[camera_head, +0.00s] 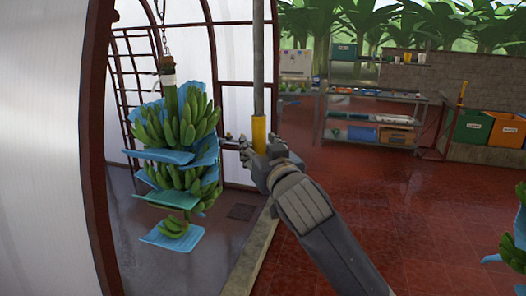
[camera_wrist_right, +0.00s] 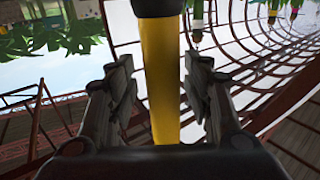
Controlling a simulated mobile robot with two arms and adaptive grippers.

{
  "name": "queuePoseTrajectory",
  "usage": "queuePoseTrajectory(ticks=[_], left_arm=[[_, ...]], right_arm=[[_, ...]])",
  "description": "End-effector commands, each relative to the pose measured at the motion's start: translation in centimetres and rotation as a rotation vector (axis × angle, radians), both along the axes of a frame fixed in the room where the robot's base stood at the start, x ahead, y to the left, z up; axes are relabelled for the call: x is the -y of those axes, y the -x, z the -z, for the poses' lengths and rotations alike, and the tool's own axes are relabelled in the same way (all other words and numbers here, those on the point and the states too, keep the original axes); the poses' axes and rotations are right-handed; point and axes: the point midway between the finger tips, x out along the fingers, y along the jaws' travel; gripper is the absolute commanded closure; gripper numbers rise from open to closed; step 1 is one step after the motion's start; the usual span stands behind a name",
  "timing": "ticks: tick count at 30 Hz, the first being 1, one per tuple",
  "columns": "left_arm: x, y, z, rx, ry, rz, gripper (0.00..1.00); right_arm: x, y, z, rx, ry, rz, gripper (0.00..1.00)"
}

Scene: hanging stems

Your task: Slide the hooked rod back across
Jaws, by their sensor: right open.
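The rod (camera_head: 259,60) is a grey upright pole with a yellow sleeve (camera_head: 259,133) low on it. Its top runs out of the head view, so the hook is not seen. My right gripper (camera_head: 262,155) is at the lower part of the yellow sleeve. In the right wrist view the yellow sleeve (camera_wrist_right: 160,75) stands between the two fingers of my right gripper (camera_wrist_right: 160,100), with gaps on both sides. The fingers are open around the sleeve, not clamped on it. My left gripper is not in view.
A banana bunch with blue sheets (camera_head: 180,130) hangs from a chain left of the rod. A dark red door frame (camera_head: 97,150) stands nearer on the left. Shelves (camera_head: 370,100), a green crate (camera_head: 473,127) and an orange crate (camera_head: 507,130) stand behind. The red floor at right is mostly clear.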

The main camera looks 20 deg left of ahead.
Motion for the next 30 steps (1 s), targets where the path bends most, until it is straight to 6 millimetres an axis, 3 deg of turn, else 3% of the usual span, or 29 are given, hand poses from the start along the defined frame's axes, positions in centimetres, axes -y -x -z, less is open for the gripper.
queuePoseTrajectory(ticks=[8,21,30], left_arm=[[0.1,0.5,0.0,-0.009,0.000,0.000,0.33],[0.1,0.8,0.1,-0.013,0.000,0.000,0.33],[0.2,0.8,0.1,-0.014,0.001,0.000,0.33]], right_arm=[[1.4,2.2,0.1,0.001,-0.001,0.000,0.54],[5.6,8.6,0.0,0.000,-0.001,0.002,0.54],[6.6,10.2,0.0,0.000,-0.001,0.002,0.54]])
